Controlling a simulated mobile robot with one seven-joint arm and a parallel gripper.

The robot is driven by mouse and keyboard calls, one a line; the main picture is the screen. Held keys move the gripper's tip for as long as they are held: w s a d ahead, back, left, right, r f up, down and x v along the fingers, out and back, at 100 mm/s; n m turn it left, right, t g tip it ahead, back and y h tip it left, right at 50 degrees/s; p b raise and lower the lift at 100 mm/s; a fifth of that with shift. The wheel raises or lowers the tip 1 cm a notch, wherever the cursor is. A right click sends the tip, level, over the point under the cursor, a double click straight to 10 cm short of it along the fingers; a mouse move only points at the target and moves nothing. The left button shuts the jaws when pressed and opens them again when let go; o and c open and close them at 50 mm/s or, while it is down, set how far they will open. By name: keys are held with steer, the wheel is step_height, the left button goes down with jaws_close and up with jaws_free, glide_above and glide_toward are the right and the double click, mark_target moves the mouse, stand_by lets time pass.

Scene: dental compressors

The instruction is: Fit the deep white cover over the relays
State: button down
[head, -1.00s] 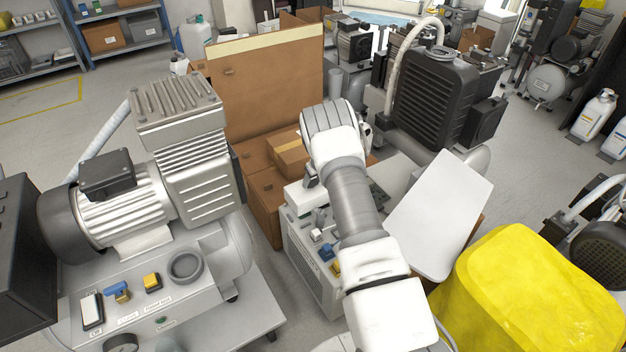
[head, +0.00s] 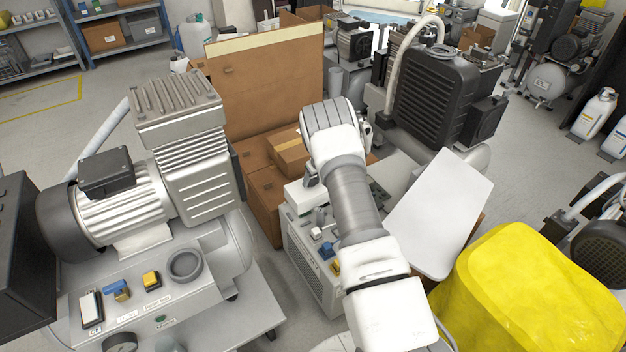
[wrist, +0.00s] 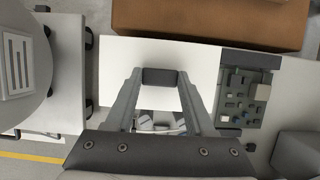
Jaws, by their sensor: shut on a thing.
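My gripper (wrist: 160,77) is in the wrist view, its two fingers drawn together at dark tips. It is shut on the deep white cover (wrist: 125,56), whose flat white face spreads around the fingertips. The relays (wrist: 238,101) show to the right of the cover, small blocks on a dark panel, uncovered on the part I see.
A grey cabinet (head: 308,262) with blue and yellow parts stands below my arm. Brown cartons (head: 264,192) are behind it. A large compressor (head: 190,165) is at left, a tilted white panel (head: 440,215) and a yellow-covered object (head: 525,295) at right.

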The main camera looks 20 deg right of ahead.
mark_target(314, 188)
steer(key=shift+f, duration=0.1)
stand_by(0.3)
steer(key=shift+f+b, duration=1)
steer(key=shift+f, duration=0.45)
steer(key=shift+f, duration=0.4)
steer(key=shift+f, duration=0.5)
steer(key=shift+f, duration=0.3)
jaws_free()
